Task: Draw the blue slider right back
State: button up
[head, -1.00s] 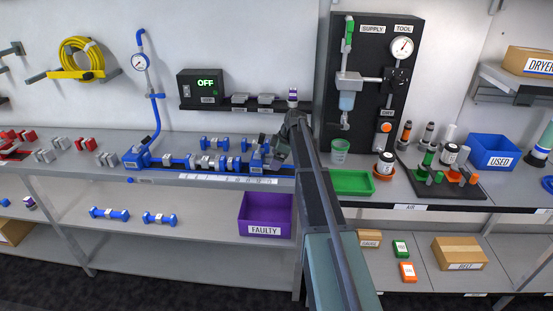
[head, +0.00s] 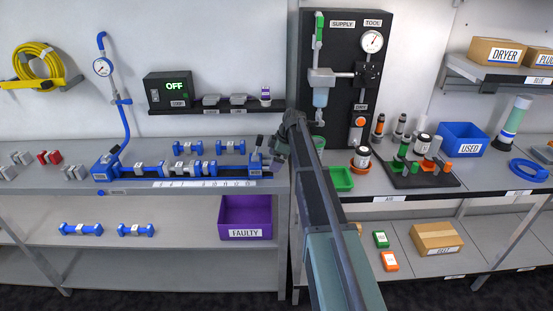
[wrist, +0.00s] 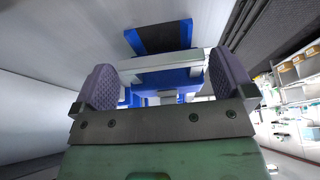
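The blue slider (head: 256,164) stands at the right end of the blue rail fixture on the upper left bench. A gap of bare rail separates it from the row of blue and grey parts (head: 180,168). My gripper (head: 277,149) is at the slider's right side, partly hidden by my arm.
The fixture's gauge (head: 102,67) and hose rise at the left. Loose blue parts (head: 189,147) lie behind the rail. A control box (head: 167,90) reads OFF. The purple FAULTY bin (head: 246,232) is on the shelf below.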

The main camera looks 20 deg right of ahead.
jog(key=p+v, duration=1)
jog(key=shift+d+r, duration=0.2)
jog(key=shift+r, duration=0.15)
